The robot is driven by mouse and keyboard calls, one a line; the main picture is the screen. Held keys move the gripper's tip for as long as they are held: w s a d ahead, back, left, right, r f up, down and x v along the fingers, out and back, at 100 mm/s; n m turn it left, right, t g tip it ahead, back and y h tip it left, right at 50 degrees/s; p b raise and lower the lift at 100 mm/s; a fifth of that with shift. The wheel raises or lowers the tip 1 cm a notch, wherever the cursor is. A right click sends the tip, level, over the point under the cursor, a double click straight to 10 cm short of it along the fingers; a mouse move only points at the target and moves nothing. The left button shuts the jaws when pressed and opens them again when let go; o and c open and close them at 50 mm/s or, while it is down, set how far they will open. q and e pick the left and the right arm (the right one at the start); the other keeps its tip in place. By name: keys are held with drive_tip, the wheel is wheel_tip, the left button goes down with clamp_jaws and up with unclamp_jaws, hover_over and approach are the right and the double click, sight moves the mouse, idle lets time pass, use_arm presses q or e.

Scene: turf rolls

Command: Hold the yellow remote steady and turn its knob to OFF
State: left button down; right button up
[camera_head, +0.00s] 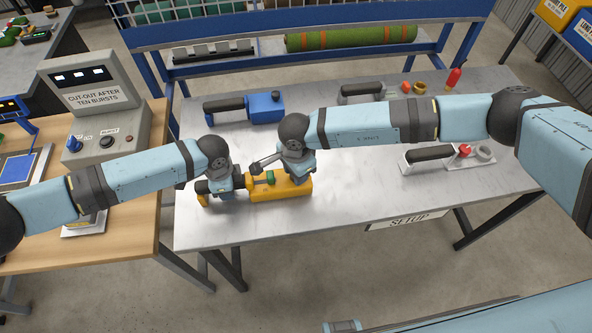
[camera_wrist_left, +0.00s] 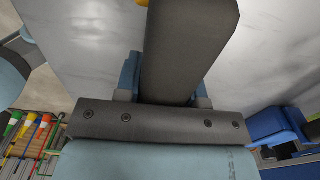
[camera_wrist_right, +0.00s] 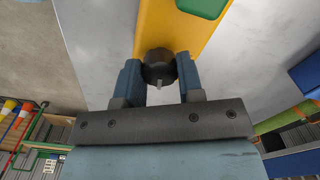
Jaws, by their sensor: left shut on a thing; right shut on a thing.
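The yellow remote (camera_head: 265,192) lies near the front left of the metal table (camera_head: 350,215), with a green part on its top. Its dark handle (camera_wrist_left: 190,40) points left. My left gripper (camera_head: 222,188) is shut on the handle, its blue fingers either side of it in the left wrist view. My right gripper (camera_head: 295,175) is over the remote's right end. In the right wrist view its blue fingers (camera_wrist_right: 158,72) are shut on the dark round knob (camera_wrist_right: 158,66), which has a small pale pointer. The knob's OFF marking is not readable.
A blue handled tool (camera_head: 265,107) lies behind the remote. A grey-handled tool (camera_head: 362,92) and a white one (camera_head: 455,163) lie to the right. A grey control box (camera_head: 95,95) stands on the wooden bench at left. The table's front middle is clear.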

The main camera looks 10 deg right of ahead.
use_arm(q)
drive_tip(key=shift+s+a+f, duration=0.1)
drive_tip(key=shift+f, duration=0.05)
use_arm(e)
drive_tip(key=shift+m, duration=1.1)
drive_tip(key=o, duration=0.9)
wheel_tip(320, 180, up, 12)
drive_tip(key=shift+r, duration=0.1)
